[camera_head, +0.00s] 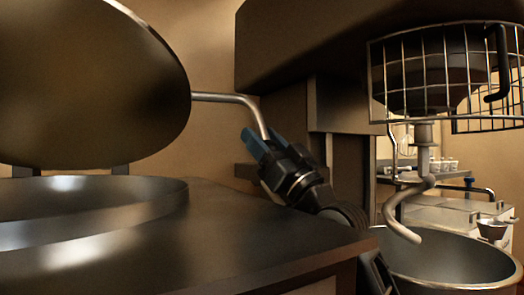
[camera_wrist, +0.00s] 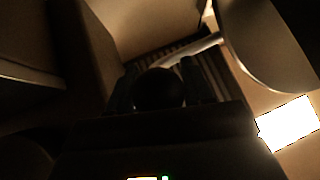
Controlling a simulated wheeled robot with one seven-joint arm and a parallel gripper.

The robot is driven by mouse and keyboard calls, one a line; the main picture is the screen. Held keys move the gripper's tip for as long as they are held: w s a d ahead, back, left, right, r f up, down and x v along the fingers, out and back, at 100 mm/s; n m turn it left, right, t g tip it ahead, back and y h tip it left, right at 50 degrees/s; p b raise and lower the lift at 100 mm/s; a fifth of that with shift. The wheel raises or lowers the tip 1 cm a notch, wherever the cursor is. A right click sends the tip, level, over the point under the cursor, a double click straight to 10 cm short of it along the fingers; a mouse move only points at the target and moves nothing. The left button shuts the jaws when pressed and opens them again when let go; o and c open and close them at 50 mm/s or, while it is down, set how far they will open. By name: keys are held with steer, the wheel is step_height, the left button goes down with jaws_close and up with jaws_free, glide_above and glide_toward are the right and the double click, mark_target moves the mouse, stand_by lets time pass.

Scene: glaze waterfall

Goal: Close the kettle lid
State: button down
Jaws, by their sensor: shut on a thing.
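The kettle lid (camera_head: 95,80) is a large round metal disc, standing open and tilted up above the kettle (camera_head: 150,200) at the left of the head view. A bent metal handle (camera_head: 228,98) runs from the lid's right edge and curves down. My gripper (camera_head: 262,142) has blue fingertips and is shut on the lower end of this handle. In the dark wrist view, my gripper (camera_wrist: 160,90) shows as a silhouette, with the handle (camera_wrist: 200,46) running up right from it to the lid (camera_wrist: 268,45). The fingertips' contact is hidden there.
The kettle's flat dark top (camera_head: 230,235) spreads under my arm. At the right stands a mixer with a wire guard (camera_head: 445,70), a hook (camera_head: 400,215) and a large bowl (camera_head: 440,262). A counter with small items lies behind it.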

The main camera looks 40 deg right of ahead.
steer(key=shift+d+f+b, duration=0.1)
steer(key=shift+f+b, duration=0.25)
steer(key=shift+s, duration=0.1)
steer(key=c, duration=0.5)
jaws_free()
steer(key=shift+c, duration=0.2)
steer(key=b+v, duration=0.2)
steer(key=v, duration=0.5)
steer(key=shift+s+f, duration=0.2)
steer(key=shift+f, duration=0.15)
steer(key=shift+c, duration=0.2)
